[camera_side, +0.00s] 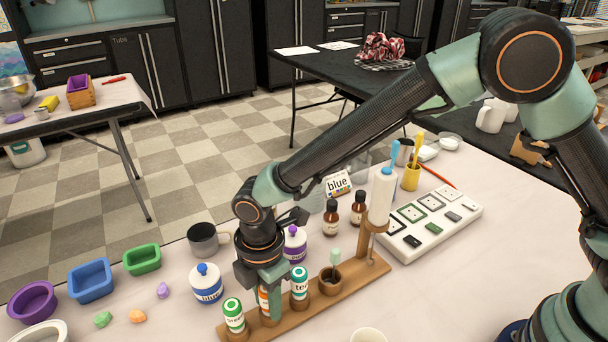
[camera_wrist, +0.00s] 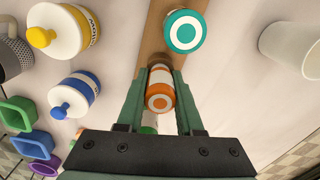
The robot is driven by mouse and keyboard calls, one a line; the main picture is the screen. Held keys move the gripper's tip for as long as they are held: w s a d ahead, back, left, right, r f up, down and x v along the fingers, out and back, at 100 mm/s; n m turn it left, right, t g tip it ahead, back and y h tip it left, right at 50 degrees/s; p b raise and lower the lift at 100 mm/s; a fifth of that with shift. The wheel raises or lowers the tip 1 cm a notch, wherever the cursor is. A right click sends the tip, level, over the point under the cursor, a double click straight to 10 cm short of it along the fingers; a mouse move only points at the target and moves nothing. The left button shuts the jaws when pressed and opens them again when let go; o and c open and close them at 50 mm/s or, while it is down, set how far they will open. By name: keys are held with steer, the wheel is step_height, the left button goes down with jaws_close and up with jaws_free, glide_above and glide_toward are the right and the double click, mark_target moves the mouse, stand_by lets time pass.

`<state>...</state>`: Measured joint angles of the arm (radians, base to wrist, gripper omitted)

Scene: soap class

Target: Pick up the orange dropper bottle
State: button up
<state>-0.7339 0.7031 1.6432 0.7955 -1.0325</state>
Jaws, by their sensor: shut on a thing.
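The orange dropper bottle (camera_wrist: 160,90) stands between the two green fingers of my gripper (camera_wrist: 160,82) in the wrist view, and the fingers are shut on it. In the side view the orange bottle (camera_side: 264,300) is partly hidden behind a finger of my gripper (camera_side: 268,290). It is at the wooden rack (camera_side: 345,287), between a green-capped bottle (camera_side: 233,315) and a teal-capped bottle (camera_side: 299,287). I cannot tell whether its base is clear of its hole.
A grey mug (camera_side: 203,241) is further left. Coloured moulds (camera_side: 91,280) line the left side.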

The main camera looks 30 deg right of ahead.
step_height(320, 180, up, 24)
stand_by(0.8)
steer(key=s+d+f, duration=0.4)
steer(key=s+f, duration=0.3)
steer(key=s+d+f, duration=0.4)
steer(key=s+f, duration=0.4)
steer(key=shift+d+f, duration=0.3)
steer(key=shift+o, duration=0.3)
steer(key=shift+s, duration=0.1)
steer(key=shift+c, duration=1.1)
